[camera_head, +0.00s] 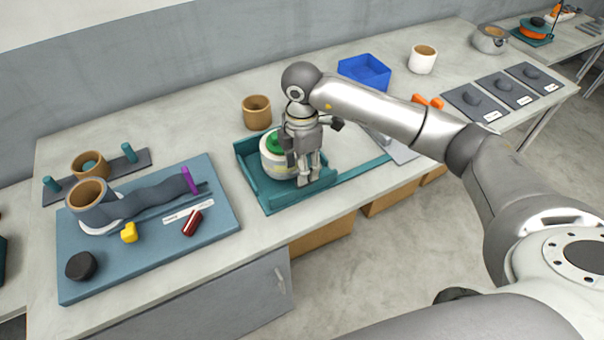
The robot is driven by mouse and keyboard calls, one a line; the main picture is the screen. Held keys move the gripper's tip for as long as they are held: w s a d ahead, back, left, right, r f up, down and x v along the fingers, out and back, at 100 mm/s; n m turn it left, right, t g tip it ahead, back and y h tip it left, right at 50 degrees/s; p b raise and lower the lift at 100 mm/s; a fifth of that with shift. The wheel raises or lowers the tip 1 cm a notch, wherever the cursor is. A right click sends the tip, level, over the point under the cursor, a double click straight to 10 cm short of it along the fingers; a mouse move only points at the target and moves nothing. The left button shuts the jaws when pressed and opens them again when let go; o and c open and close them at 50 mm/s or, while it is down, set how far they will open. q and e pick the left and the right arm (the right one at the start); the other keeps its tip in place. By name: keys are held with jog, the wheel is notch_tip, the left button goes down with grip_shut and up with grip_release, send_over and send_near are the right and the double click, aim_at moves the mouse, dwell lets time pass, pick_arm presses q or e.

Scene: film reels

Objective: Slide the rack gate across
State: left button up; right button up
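A teal rack (246,172) shaped like a low tray stands mid-table. It holds a round white stack with a green top (272,146). A teal rail (362,169) runs right from the rack's front corner along the table edge. I cannot clearly tell the gate apart from the rack's front wall and this rail. My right gripper (310,180) comes in from the right and points down at the rack's front right part, beside the stack. Its fingertips are close together and hide part of the front wall. Whether they touch or grip anything is unclear. My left gripper is not in view.
A brown cup (257,112), blue bin (364,72) and white cup (422,59) stand behind. Dark pads (472,103) lie at right.

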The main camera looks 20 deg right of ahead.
notch_tip(320, 180, up, 7)
jog(key=shift+r, duration=0.2)
dwell(0.4)
